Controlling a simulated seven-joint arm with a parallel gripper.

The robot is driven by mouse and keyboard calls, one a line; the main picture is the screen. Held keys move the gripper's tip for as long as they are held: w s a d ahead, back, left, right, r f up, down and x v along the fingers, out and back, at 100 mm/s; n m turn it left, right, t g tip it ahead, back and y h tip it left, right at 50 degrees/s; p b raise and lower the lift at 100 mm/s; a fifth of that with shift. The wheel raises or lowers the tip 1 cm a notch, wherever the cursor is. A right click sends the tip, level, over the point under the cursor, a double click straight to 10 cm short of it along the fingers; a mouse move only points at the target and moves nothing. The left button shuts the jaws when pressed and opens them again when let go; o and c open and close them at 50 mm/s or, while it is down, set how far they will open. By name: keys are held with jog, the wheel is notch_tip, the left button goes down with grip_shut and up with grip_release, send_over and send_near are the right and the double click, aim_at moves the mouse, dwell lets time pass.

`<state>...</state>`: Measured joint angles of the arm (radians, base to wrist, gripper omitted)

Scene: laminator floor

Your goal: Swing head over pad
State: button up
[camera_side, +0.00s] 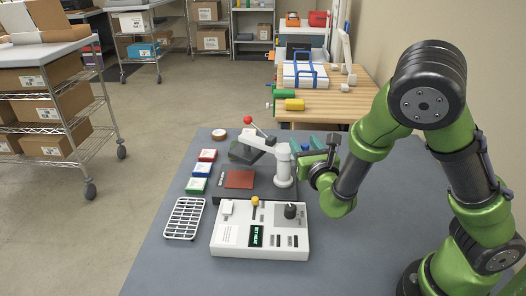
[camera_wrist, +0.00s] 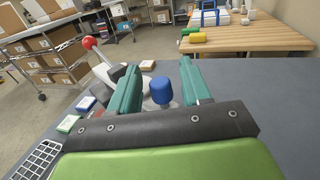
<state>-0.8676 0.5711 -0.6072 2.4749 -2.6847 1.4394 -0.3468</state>
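The press stands on the grey table, with a white post (camera_side: 284,168) and a white swing arm (camera_side: 257,140) ending in a red-ball handle (camera_side: 248,120). The dark head (camera_side: 243,152) is behind the reddish-brown pad (camera_side: 239,179), off to its far side rather than over it. My gripper (camera_side: 312,152) is close to the right of the post. In the wrist view my gripper (camera_wrist: 160,66) has its two teal fingers apart, with a blue knob (camera_wrist: 162,91) showing between them. A gap shows beside the knob; its exact depth is unclear. The red ball (camera_wrist: 89,43) shows at the left.
A control box (camera_side: 260,232) with a yellow lever and black dial stands in front of the pad. A white rack (camera_side: 184,218) and small coloured boxes (camera_side: 200,170) lie to the left. A tape roll (camera_side: 219,134) is behind. The table's front left is clear.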

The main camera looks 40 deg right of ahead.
jog(key=v, duration=0.3)
jog(key=shift+s+a, duration=0.1)
notch_tip(320, 180, up, 7)
dwell(0.4)
